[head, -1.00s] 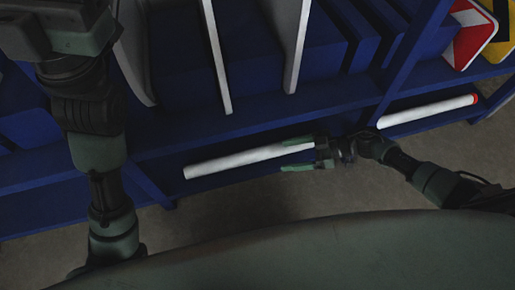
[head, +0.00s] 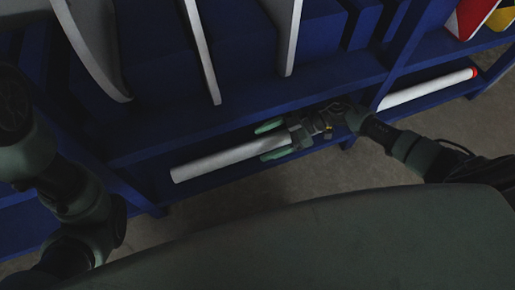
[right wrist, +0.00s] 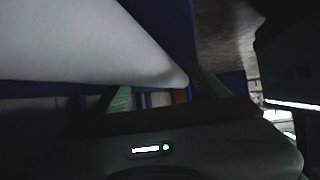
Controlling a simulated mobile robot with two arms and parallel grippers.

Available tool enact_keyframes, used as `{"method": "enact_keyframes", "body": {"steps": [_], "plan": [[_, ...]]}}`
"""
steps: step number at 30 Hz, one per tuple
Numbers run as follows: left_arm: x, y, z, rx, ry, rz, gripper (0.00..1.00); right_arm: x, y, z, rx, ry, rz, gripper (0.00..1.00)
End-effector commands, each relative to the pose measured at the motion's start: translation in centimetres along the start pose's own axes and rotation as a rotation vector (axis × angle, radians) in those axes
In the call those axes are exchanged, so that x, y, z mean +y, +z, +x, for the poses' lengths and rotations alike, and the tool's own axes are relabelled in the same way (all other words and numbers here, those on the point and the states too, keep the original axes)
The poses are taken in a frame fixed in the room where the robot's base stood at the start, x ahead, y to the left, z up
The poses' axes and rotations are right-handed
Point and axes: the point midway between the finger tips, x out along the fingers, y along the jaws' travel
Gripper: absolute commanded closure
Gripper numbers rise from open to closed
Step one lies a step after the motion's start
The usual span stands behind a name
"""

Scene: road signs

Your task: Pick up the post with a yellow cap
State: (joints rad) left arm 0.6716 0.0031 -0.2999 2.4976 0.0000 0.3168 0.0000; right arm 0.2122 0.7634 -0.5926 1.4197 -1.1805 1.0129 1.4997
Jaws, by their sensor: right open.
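A white post (head: 215,161) lies on the lower blue shelf at the centre left of the head view. My right gripper (head: 272,141) is open, with its two green fingers on either side of the post's right part. A small yellow spot (head: 328,127) shows by the gripper's wrist; I cannot tell if it is the post's cap. In the right wrist view the white post (right wrist: 90,40) runs large and close towards the fingers. My left arm shows at the left, but its gripper is out of view.
A second white post (head: 425,90) with a red cap (head: 474,73) lies in the right bay of the blue shelf (head: 250,115). Grey upright panels (head: 285,40) stand above. A red and white sign (head: 472,18) is at the top right. Bare floor (head: 225,197) lies in front.

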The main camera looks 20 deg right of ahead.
Motion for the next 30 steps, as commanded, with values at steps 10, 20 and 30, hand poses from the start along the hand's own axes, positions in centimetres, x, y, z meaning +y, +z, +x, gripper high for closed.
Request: {"method": "enact_keyframes", "body": {"steps": [10,20,30], "plan": [[0.4,-0.9,-0.9,0.015,0.006,0.002,0.32,0.1,-0.1,2.4,0.000,0.002,0.000,0.26],[0.4,-0.9,-0.9,0.015,0.006,0.002,0.32,0.1,0.0,2.4,-0.001,0.002,0.001,0.81],[0.4,-0.9,-0.9,0.016,0.006,0.001,0.32,0.1,-0.1,2.4,0.001,0.002,0.002,1.00]]}}
